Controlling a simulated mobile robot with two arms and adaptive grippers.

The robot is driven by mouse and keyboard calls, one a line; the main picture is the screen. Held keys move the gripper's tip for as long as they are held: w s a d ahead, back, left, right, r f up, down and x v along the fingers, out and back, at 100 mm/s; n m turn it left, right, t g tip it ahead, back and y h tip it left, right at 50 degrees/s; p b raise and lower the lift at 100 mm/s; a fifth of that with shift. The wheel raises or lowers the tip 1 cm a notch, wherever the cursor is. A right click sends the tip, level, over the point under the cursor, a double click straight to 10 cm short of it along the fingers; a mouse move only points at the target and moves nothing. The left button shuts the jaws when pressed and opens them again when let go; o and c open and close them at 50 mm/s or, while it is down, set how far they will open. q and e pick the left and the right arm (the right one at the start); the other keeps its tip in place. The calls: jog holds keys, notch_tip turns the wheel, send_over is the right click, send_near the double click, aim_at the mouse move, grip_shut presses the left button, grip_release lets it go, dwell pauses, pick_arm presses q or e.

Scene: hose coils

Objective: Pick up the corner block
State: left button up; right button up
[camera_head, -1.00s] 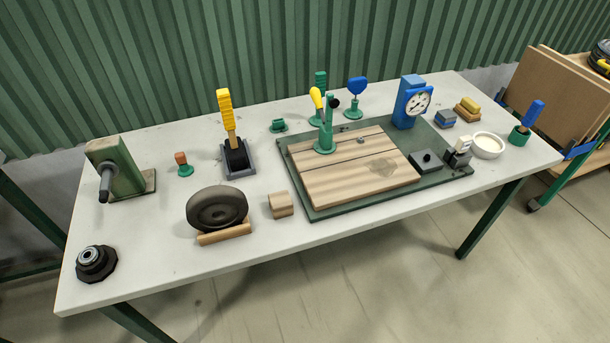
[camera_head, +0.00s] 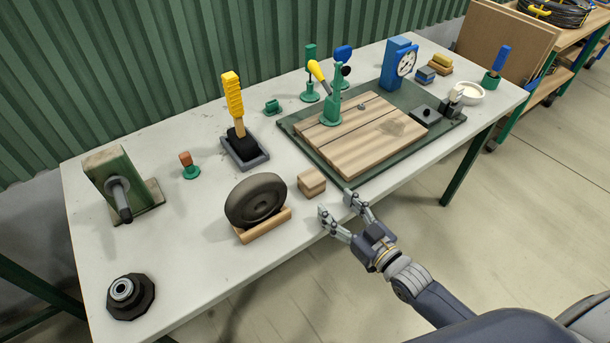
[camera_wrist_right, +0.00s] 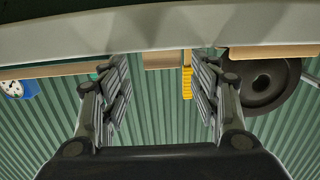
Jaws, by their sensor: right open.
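The corner block, which I take to be the small pale wooden block (camera_head: 312,182), sits near the table's front edge, between the dark wheel and the green mat. It also shows between my fingers in the upside-down right wrist view (camera_wrist_right: 165,60). My right gripper (camera_head: 335,203) is open and empty at the front edge, just in front of the block and apart from it. Its two fingers point toward the block. My left gripper is in neither view.
A dark wheel (camera_head: 257,200) on a wooden cradle (camera_head: 263,228) stands close left of the block. The green mat (camera_head: 352,181) with a wooden board (camera_head: 370,135) and a green clamp (camera_head: 331,105) lies to the right. The front left tabletop (camera_head: 205,275) is clear.

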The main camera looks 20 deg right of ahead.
aim_at(318, 188)
jog(key=x, duration=0.3)
jog(key=shift+a+r, duration=0.15)
jog(key=shift+r, duration=0.05)
jog(key=shift+x, duration=1.5)
jog(key=shift+w+p, duration=0.3)
jog(key=shift+p, duration=0.1)
jog(key=x, duration=0.3)
jog(key=shift+w+a+f, duration=0.15)
jog(key=shift+w, duration=0.05)
jog(key=shift+w+a+f, duration=0.1)
jog(key=shift+w+a, duration=0.05)
jog(key=shift+w, duration=0.3)
jog(key=c, duration=0.7)
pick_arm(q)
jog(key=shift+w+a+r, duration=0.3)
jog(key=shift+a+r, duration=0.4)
pick_arm(e)
jog(key=shift+c, duration=0.8)
